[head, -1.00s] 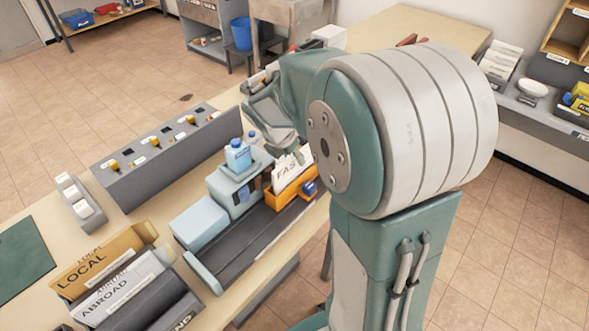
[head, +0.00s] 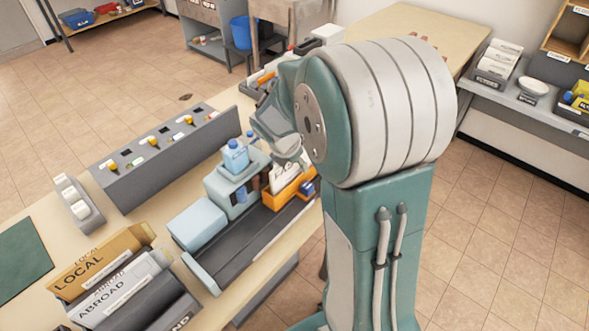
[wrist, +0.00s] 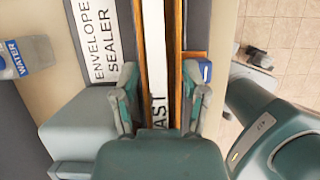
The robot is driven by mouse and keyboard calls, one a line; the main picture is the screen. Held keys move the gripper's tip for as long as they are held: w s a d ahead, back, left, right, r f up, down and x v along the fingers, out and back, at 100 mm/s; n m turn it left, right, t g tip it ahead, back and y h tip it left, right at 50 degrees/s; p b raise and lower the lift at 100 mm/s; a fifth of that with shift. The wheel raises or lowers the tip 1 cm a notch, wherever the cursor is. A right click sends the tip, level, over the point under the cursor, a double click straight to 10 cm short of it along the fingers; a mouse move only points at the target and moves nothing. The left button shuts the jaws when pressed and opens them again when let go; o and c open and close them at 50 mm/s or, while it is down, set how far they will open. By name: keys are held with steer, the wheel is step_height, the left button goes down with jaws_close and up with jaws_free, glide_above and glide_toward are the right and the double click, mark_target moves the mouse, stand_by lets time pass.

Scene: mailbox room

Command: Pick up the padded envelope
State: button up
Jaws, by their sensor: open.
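I cannot clearly pick out a padded envelope in either view. An orange sorter (head: 280,199) stands beside the envelope sealer (head: 232,196), with a white card in it. In the wrist view the card (wrist: 154,60) shows the letters "AST" and stands between the sorter's thin orange walls. A narrow brownish strip (wrist: 172,60) lies along the card's right side; I cannot tell what it is. My gripper (wrist: 160,100) is open, its fingers on either side of the sorter. In the head view my gripper (head: 280,140) is above the sorter's far end, partly hidden by my arm.
A water bottle (head: 235,156) stands on the sealer. A small blue object (wrist: 205,72) sits right beside the sorter. "LOCAL" (head: 90,262) and "ABROAD" (head: 118,290) sorters stand at the front left. A long grey switch panel (head: 165,160) lies behind. The table at the back right is mostly clear.

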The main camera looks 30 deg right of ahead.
steer(key=shift+a, duration=0.2)
jaws_close()
stand_by(0.3)
